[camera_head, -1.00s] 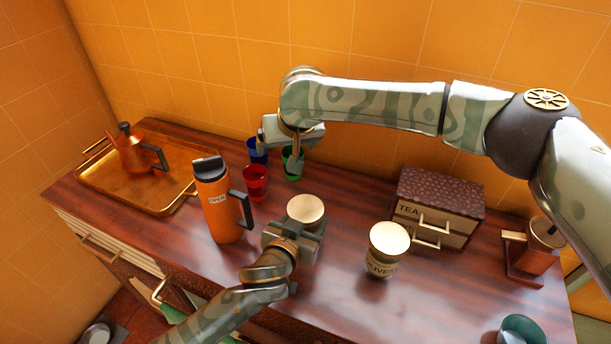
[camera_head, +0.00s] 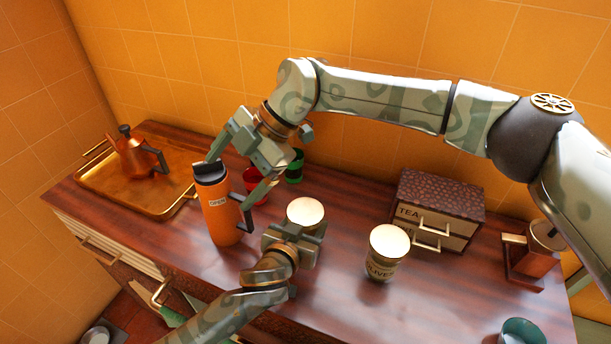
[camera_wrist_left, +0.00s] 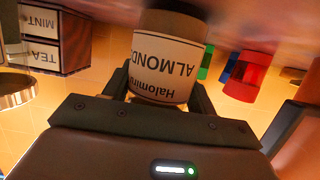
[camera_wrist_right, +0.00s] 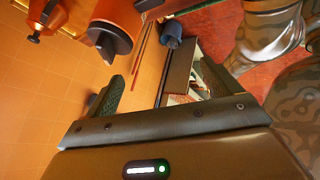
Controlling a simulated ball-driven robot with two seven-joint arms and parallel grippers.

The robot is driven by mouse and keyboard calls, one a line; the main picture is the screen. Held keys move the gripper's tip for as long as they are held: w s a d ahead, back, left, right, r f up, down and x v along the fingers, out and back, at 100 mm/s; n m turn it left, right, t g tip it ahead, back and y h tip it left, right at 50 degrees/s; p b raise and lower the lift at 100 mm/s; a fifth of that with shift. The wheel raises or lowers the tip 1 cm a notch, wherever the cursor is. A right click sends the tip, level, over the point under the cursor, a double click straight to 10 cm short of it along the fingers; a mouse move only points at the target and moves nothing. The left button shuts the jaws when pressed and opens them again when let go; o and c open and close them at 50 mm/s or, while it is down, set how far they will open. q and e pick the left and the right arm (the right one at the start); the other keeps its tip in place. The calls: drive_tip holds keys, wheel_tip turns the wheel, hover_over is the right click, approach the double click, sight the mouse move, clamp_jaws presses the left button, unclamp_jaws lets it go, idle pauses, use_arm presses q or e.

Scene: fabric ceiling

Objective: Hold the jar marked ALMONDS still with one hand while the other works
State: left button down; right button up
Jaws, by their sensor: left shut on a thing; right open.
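The ALMONDS jar (camera_head: 305,211) stands upright on the counter with its pale lid on. Its label shows upside down in the left wrist view (camera_wrist_left: 167,62). My left gripper (camera_head: 292,236) is shut on the jar, with a finger on either side of its body. My right gripper (camera_head: 238,172) is open and empty, tilted down just behind and right of the orange flask (camera_head: 221,216). The flask stands upright with a black lid and side handle. In the right wrist view its dark-topped end (camera_wrist_right: 113,38) is beyond the open fingers.
A red cup (camera_head: 254,186) and a green cup (camera_head: 295,167) stand close behind the flask. The OLIVES jar (camera_head: 386,252) is right of the held jar, before the TEA drawer box (camera_head: 439,207). A brass tray (camera_head: 95,185) with an orange pot (camera_head: 134,156) lies at left.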

drive_tip(key=w+d+f+t+h, duration=0.1)
drive_tip(key=d+f+h, duration=0.25)
drive_tip(key=d, duration=0.25)
drive_tip(key=t+h, duration=0.1)
drive_tip(key=h, duration=0.3)
hover_over(306, 210)
drive_tip(key=shift+s+a+f+m, duration=0.2)
drive_tip(key=shift+a+m, duration=0.1)
drive_tip(key=shift+a, duration=0.1)
drive_tip(key=shift+w+d+f+h, duration=0.1)
drive_tip(key=shift+d+f+h, duration=0.1)
drive_tip(key=shift+d+h, duration=0.1)
wheel_tip(306, 210, down, 8)
drive_tip(key=shift+r, duration=0.15)
drive_tip(key=c, duration=1)
drive_tip(key=n, duration=0.4)
drive_tip(key=shift+r+n, duration=0.1)
drive_tip(key=shift+n, duration=0.2)
drive_tip(key=n, duration=0.3)
drive_tip(key=shift+w, duration=0.1)
drive_tip(key=n, duration=0.5)
drive_tip(key=shift+n, duration=0.4)
